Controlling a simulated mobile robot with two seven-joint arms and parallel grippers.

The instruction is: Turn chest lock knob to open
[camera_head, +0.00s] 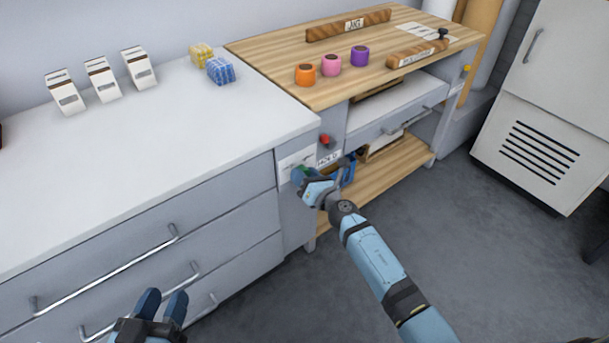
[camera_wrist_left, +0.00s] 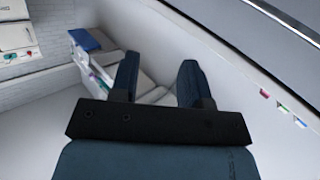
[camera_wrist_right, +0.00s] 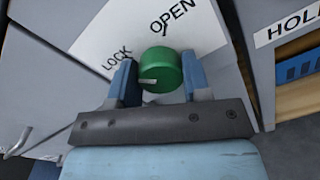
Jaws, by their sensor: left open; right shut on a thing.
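The green lock knob (camera_wrist_right: 160,70) sits on a white plate (camera_wrist_right: 95,38) with the words LOCK and OPEN. Its pale pointer mark lies at the lower left of its face, on the LOCK side. My right gripper (camera_wrist_right: 157,85) is shut on the knob, one finger on each side. In the head view the knob (camera_head: 299,175) shows partly behind my right gripper (camera_head: 308,182), on the front of the grey drawer chest (camera_head: 160,215). My left gripper (camera_head: 162,305) is open and empty in front of the drawers. Its two spread fingers (camera_wrist_left: 160,85) show in the left wrist view.
A red button (camera_head: 325,140) sits close above my right gripper. Drawer handles (camera_head: 105,270) stick out near my left gripper. A wooden workbench (camera_head: 290,60) with colored cups stands to the right. Floor (camera_head: 480,250) is clear at the right.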

